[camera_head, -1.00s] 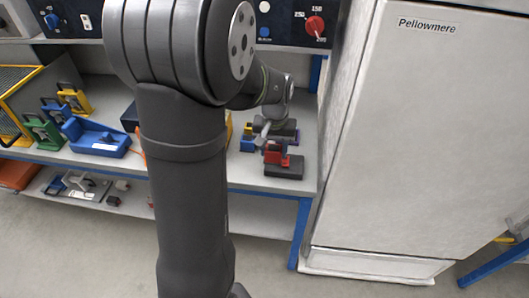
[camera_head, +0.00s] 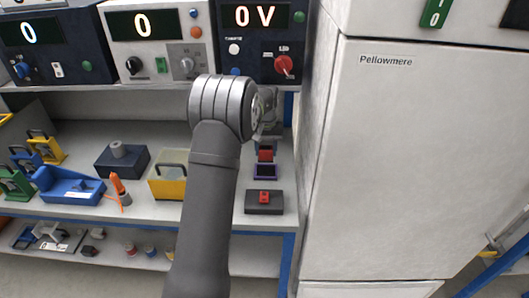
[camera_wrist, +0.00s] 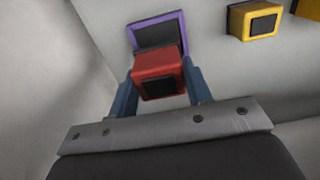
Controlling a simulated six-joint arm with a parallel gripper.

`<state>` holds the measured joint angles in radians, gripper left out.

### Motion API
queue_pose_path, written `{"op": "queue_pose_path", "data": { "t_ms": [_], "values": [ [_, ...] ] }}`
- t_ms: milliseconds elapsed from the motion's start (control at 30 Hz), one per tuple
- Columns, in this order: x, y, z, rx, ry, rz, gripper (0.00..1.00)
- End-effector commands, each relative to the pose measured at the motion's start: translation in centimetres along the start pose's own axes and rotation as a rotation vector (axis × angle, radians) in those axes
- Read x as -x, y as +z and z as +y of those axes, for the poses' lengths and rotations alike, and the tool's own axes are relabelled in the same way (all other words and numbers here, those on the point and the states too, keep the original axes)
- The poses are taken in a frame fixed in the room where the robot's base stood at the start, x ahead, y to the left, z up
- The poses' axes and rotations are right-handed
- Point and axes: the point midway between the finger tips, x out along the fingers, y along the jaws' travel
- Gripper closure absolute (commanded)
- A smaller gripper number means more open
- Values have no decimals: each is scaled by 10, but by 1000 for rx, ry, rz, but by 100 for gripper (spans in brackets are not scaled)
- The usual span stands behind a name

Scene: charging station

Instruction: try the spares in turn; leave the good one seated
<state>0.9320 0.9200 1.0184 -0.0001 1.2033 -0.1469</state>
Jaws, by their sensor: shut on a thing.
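My gripper (camera_head: 267,138) is shut on a red block (camera_head: 265,154) with a dark square face. In the wrist view the red block (camera_wrist: 158,75) sits between my two blue fingers. A purple-rimmed tray with a dark inside (camera_head: 265,178) stands on the bench just below and in front of the block in the head view. The tray's rim (camera_wrist: 183,34) also shows beyond the block in the wrist view. I cannot tell whether block and tray touch. A dark base (camera_head: 252,208) with a small red part (camera_head: 264,197) on top lies near the bench's front edge.
A yellow open box (camera_head: 168,190) stands left of my arm. Further left are an orange tool (camera_head: 119,186), a dark block (camera_head: 122,161), a blue tray (camera_head: 68,190) and handled yellow, blue and green pieces. A white cabinet (camera_head: 420,160) closes the right side. Instrument boxes stand on the shelf above.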

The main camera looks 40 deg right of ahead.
Motion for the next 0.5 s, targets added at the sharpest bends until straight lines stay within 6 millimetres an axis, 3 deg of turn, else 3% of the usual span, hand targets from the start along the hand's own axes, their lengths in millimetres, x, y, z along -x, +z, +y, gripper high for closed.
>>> {"op": "queue_pose_path", "data": {
  "t_ms": [500],
  "values": [
    [-11, 1, 0, 0, 0, 0, 79]
  ]
}}
